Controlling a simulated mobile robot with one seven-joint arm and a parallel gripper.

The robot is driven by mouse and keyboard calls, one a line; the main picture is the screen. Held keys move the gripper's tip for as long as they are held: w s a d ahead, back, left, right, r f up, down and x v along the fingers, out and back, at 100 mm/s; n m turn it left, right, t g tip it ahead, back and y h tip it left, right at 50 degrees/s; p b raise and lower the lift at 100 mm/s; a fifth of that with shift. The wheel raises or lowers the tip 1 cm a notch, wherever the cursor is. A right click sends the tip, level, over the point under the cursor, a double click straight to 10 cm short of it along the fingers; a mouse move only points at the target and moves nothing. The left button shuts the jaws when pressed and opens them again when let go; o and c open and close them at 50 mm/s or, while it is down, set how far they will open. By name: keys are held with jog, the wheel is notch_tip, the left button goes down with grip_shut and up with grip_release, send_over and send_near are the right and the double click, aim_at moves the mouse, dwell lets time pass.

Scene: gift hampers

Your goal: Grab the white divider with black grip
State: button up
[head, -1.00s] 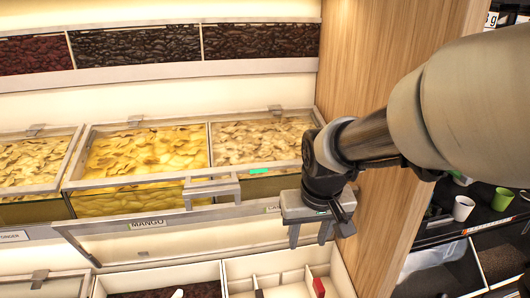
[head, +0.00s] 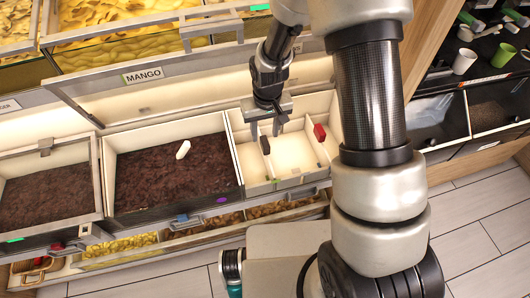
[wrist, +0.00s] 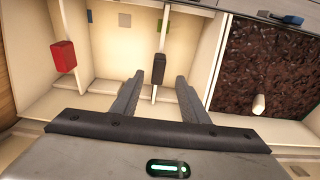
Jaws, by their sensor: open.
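The white divider (wrist: 165,22) with a black grip (wrist: 159,67) stands in the pale bin in the wrist view. Its black grip also shows in the head view (head: 265,145), just below my gripper (head: 267,128). In the wrist view my gripper (wrist: 159,80) is open, with one finger on each side of the black grip's line. The fingers look empty and not closed on the grip; the exact height gap is hard to tell. In the head view, part of the divider is hidden behind the grip and fingers.
Another divider with a red grip (head: 319,132) stands to the right in the same pale bin (head: 285,184). A bin of dark brown pieces (head: 170,172) with a white-handled tool (head: 183,150) is to the left. The raised MANGO lid (head: 155,90) is behind.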

aim_at(265, 141)
jog(key=shift+w+f, duration=0.2)
jog(key=shift+f, duration=0.95)
jog(key=shift+w+f, duration=0.2)
jog(key=shift+f, duration=1)
jog(key=shift+w+f, duration=0.2)
jog(key=shift+f, duration=0.95)
grip_shut()
